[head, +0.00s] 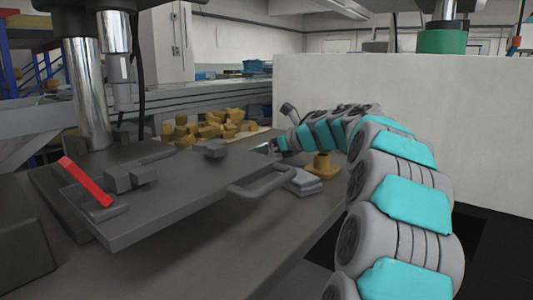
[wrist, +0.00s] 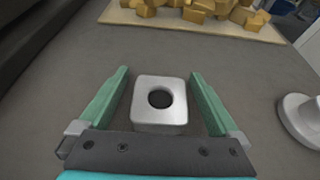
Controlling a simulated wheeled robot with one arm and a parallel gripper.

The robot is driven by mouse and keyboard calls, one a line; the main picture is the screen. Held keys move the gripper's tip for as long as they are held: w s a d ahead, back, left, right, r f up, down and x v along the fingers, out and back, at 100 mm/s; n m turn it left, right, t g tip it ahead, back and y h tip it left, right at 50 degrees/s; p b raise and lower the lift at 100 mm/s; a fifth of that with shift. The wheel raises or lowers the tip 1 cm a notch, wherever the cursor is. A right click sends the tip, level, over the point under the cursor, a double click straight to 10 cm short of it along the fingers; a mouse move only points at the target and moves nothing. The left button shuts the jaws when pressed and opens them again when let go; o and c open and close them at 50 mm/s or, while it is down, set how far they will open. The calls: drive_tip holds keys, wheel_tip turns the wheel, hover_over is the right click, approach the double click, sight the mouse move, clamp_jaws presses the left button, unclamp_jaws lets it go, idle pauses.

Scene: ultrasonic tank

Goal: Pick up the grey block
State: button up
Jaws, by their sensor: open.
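The grey block (wrist: 160,118) is a light, squarish piece with rounded corners and a dark round hole in its top. In the wrist view it sits on the dark grey surface. My gripper (wrist: 160,74) is open, with one green finger on each side of the block and a visible gap on both sides. In the head view my gripper (head: 268,148) is low at the far end of my arm, near the bench top, and I cannot make out the block between its fingers there.
A pile of yellow-brown blocks (head: 212,126) lies beyond my gripper. A yellow flanged part (head: 322,166) and light grey flat pieces (head: 303,182) are nearer. A round grey part (wrist: 300,118) is right in the wrist view.

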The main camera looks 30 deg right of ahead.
clamp_jaws()
idle(0.8)
